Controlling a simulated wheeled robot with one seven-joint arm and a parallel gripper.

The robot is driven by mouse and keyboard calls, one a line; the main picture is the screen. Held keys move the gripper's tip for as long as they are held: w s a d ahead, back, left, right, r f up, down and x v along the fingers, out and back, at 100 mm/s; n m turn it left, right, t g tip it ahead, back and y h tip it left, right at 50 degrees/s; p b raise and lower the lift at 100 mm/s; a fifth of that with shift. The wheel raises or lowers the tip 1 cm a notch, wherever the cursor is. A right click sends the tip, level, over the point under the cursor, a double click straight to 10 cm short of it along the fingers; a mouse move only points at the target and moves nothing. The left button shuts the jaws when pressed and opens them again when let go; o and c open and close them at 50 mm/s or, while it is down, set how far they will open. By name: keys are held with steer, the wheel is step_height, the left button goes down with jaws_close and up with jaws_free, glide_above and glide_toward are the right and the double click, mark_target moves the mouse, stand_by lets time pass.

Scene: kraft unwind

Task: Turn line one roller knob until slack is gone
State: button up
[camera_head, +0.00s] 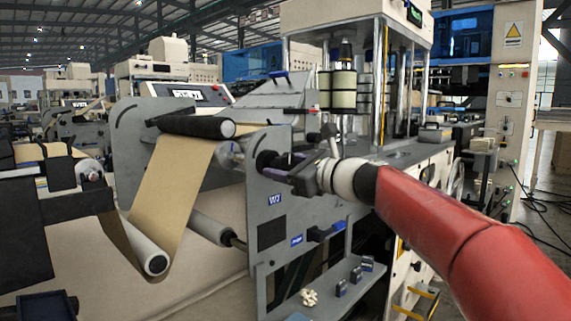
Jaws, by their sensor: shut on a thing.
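The line one roller knob (266,160) is a dark round part on the outer face of the grey side plate, in the middle of the head view. My gripper (284,168) is at the knob and shut on it. The fingers and wrist hide much of the knob. The kraft web (172,185) runs down from the black upper roller (197,127) to the lower white roller (150,254).
The grey side plate (268,222) stands close to my gripper, with a blue-handled part (325,231) below. A shelf holds small dark blocks (355,275) and a pale cluster (309,297). A glass-sided press (352,60) stands behind. Cables lie on the floor at right.

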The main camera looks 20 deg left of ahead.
steer(key=shift+m+p, duration=0.8)
steer(key=shift+m, duration=0.3)
steer(key=m, duration=0.6)
steer(key=shift+m, duration=0.3)
steer(key=o, duration=1)
steer(key=shift+c, duration=0.2)
steer(key=b+v, duration=0.2)
steer(key=v, duration=0.5)
